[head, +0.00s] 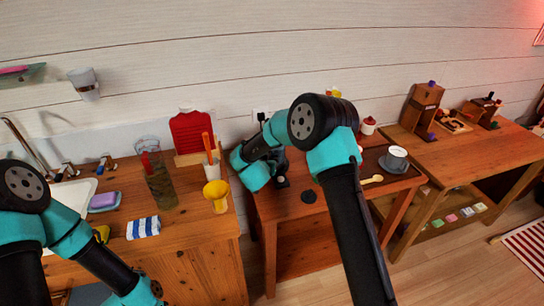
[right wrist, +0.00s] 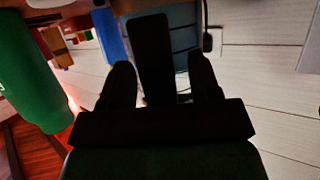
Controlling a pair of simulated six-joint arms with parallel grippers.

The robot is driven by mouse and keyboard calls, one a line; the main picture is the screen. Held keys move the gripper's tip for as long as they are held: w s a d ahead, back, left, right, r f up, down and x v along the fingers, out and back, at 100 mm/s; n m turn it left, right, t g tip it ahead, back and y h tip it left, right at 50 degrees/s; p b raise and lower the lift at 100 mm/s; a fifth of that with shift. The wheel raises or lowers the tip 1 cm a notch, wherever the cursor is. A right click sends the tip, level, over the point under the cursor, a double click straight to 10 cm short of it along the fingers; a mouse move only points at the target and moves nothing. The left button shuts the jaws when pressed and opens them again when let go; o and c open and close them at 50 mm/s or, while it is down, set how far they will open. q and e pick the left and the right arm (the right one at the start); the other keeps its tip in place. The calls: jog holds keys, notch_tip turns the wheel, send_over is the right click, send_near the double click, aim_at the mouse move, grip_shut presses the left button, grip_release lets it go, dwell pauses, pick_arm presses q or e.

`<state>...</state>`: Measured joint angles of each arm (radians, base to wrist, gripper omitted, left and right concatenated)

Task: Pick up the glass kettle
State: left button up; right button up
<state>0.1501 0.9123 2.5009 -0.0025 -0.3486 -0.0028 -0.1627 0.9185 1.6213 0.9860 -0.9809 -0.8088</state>
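In the right wrist view, a dark upright handle (right wrist: 152,45), apparently the kettle's, stands between the two fingers of my right gripper (right wrist: 163,78). A grey-blue, glassy body shows behind it. The fingers are open, with a gap visible on each side of the handle. In the head view my right arm reaches over the small wooden table (head: 285,207), and its links hide most of the kettle. Only dark parts show there, and I cannot separate kettle from gripper. My left arm is at the lower left, with its gripper out of view.
A grey cup (head: 396,157) and a wooden spoon (head: 372,180) are to the right.

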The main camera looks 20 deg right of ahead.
grip_shut()
dwell(0.3)
jog(key=shift+r, duration=0.15)
dwell(0.3)
